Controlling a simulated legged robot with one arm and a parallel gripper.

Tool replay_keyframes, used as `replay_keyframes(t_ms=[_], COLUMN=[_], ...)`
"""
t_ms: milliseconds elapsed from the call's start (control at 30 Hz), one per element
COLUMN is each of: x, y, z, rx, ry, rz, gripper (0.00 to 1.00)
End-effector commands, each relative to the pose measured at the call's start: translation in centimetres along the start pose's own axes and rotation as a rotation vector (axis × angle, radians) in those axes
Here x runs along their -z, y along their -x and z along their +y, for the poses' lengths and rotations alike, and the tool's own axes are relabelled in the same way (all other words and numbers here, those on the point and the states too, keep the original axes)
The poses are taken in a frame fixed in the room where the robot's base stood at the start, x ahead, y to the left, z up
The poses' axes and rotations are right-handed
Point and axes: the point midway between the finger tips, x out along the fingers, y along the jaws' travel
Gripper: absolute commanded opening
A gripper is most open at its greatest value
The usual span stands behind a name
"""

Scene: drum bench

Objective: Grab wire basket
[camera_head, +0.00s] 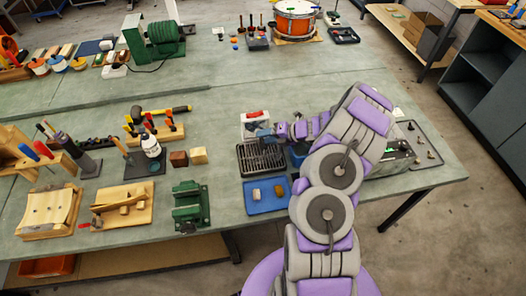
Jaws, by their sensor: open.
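The wire basket appears to be the black, dark-barred rectangular thing (262,160) on the green bench, near the middle of the view. A pale tray lies behind it and a blue mat in front. My gripper (262,134) reaches in from the right, pointing left, at the basket's far edge between it and the pale tray. The gripper is small here, but its jaws are open and nothing shows between them. I cannot tell whether it touches the basket or is above it. My arm covers the area just right of the basket.
A pale tray (246,127) holds a red item. A blue mat (257,209) bears two small lumps. A blue bin (296,158) is partly behind my arm. A green vise (189,207) stands left. An orange drum (296,20) sits at the back. Bench between is clear.

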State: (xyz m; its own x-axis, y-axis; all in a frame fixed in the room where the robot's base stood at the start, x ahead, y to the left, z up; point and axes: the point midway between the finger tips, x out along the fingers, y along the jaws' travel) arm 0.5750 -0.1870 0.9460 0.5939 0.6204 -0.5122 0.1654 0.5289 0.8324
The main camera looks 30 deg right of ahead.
Motion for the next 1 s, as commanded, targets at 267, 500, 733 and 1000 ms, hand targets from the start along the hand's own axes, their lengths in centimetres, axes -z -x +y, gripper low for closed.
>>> replay_keyframes(t_ms=[267, 500, 733, 1000], x=[0.0, -0.1, 0.0, 0.0], y=[-2.7, -2.6, -2.6, -2.7], z=[-0.3, -0.3, -0.2, -0.4], rx=[-0.001, -0.001, 0.000, 0.001], ry=[-0.001, -0.002, -0.001, -0.002], rz=[0.001, 0.000, 0.000, 0.003], gripper=[0.47, 0.38, 0.16, 0.00])
